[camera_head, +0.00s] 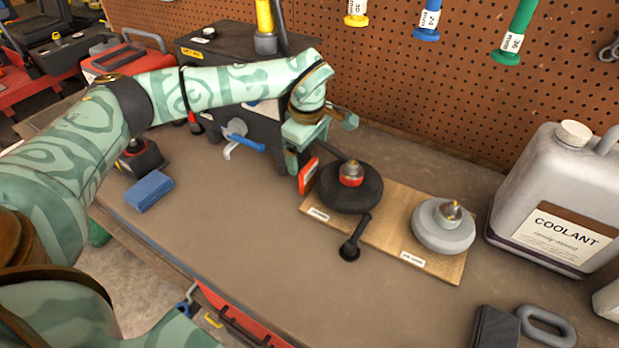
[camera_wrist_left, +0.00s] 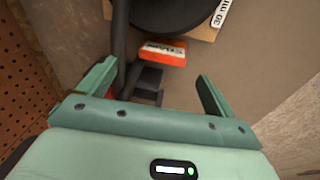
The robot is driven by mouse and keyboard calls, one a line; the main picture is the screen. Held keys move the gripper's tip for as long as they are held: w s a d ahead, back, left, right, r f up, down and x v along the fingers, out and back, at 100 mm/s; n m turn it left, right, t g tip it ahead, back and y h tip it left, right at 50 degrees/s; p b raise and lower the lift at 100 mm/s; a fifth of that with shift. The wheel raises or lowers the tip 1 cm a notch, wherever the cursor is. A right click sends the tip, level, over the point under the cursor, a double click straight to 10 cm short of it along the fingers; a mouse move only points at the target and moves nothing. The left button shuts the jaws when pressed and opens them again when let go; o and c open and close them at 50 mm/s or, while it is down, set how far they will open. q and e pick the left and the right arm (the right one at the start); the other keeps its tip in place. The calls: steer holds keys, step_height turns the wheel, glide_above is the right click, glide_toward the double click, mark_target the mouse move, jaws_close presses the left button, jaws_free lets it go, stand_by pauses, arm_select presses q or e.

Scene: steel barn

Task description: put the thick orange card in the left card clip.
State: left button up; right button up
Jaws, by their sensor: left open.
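The orange card (camera_head: 308,177) with a pale edge stands on its side at the left end of the wooden board, beside the black round weight. In the left wrist view the card (camera_wrist_left: 163,52) shows a white label and lies beyond the fingertips, between their lines. My left gripper (camera_head: 309,150) is open above and beside the card. The open fingers also show in the left wrist view (camera_wrist_left: 157,74), apart from the card. A dark stepped piece (camera_wrist_left: 148,82) sits below the card there; I cannot tell whether it is a card clip. No clip shows clearly. My right gripper is not in view.
A wooden board (camera_head: 388,240) bears the black weight (camera_head: 345,190) and a grey weight (camera_head: 443,228). A black-knobbed handle (camera_head: 350,249) sticks out in front. A coolant jug (camera_head: 550,195) stands at right, a blue block (camera_head: 150,190) at left. The middle front of the bench is clear.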

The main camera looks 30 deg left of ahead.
mark_target(308, 166)
arm_select(q)
step_height(308, 166, down, 5)
steer(key=shift+w+b, duration=0.1)
steer(key=shift+b, duration=0.75)
steer(key=shift+w+f, duration=0.1)
steer(key=shift+f, duration=0.1)
steer(key=shift+r, duration=0.1)
steer(key=c, duration=1.1)
